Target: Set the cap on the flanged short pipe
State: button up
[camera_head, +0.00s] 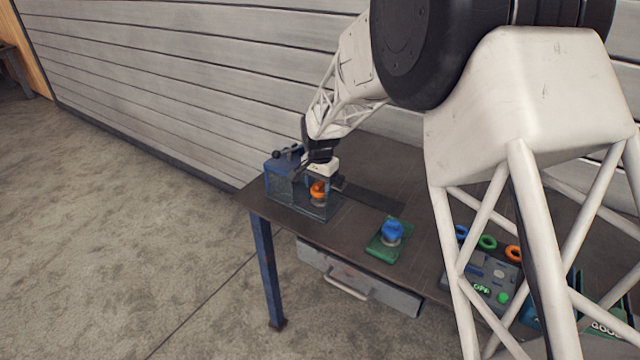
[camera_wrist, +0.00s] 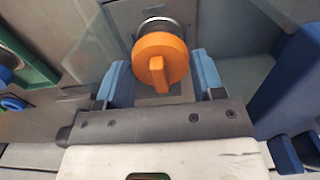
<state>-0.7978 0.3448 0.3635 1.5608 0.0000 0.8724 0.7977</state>
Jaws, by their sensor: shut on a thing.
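My gripper (camera_head: 320,178) is at the far left end of the table, pointing down. Its blue fingers (camera_wrist: 160,72) are shut on an orange cap (camera_wrist: 160,58) with a raised grip bar. The orange cap also shows in the head view (camera_head: 318,188). A silver metal pipe end (camera_wrist: 159,22) shows just beyond the cap in the wrist view. In the head view the short pipe (camera_head: 319,203) is directly under the cap, on a grey-green base plate. The cap and pipe look very close or touching; I cannot tell whether the cap is fully seated.
A blue vice-like block (camera_head: 280,178) stands close to the left of my gripper. A blue cap (camera_head: 392,230) sits on a fitting on a green plate (camera_head: 385,251) to the right. Farther right is a grey panel (camera_head: 490,270) with coloured rings. Dark tabletop (camera_head: 350,222) is clear between the stations.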

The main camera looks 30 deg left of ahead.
aim_at(320, 183)
jog(key=o, duration=1)
jog(key=shift+c, duration=0.2)
jog(key=shift+c, duration=1.2)
jog(key=shift+r, duration=0.2)
jog(key=o, duration=0.3)
jog(key=shift+r, duration=3.35)
